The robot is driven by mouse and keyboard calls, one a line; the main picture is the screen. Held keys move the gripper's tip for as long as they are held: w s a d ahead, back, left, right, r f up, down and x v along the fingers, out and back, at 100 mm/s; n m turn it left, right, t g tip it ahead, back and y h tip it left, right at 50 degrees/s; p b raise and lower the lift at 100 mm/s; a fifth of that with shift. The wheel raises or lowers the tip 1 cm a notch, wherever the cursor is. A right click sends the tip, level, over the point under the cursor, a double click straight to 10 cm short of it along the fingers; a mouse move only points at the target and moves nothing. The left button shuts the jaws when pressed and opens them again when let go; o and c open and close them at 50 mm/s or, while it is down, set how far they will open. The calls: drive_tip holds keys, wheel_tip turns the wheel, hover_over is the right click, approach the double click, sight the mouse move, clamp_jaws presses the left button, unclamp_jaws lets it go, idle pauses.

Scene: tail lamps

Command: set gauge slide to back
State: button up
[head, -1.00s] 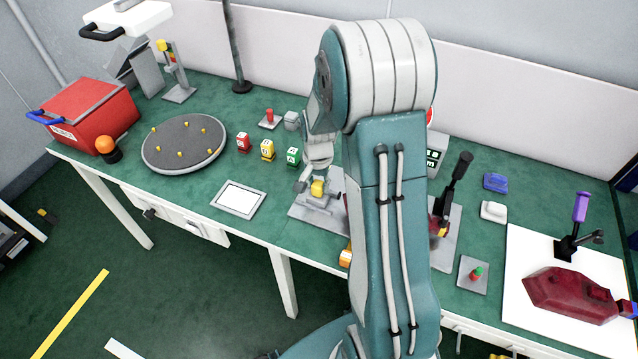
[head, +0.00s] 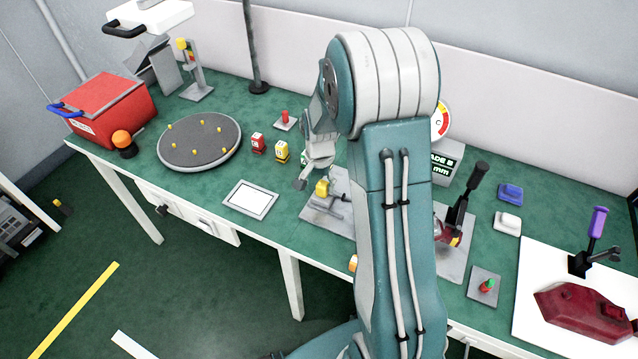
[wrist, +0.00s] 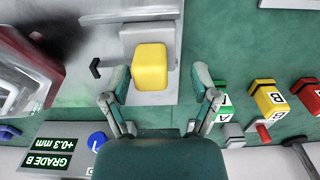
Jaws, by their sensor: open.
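The gauge slide has a yellow block-shaped knob (head: 322,188) on a grey base plate (head: 318,212) near the bench's front edge. In the wrist view the yellow knob (wrist: 151,66) lies between the fingers of my gripper (wrist: 160,78), nearer the left one. My gripper is open, with gaps showing at the knob's sides. In the head view my gripper (head: 307,178) is close beside the knob, and my arm hides the right part of the fixture. A grey plate and a small black handle (wrist: 95,67) show near the knob in the wrist view.
A GRADE B display box (head: 446,162) with a dial stands behind my arm. Lettered cubes (head: 281,152) and a round turntable (head: 199,141) stand to the left. A black-handled clamp (head: 462,205) stands to the right. A framed white pad (head: 250,198) lies front left.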

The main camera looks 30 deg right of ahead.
wheel_tip(320, 180, up, 11)
drive_tip(key=shift+r, duration=0.2)
drive_tip(key=shift+w+a, duration=0.1)
idle(0.4)
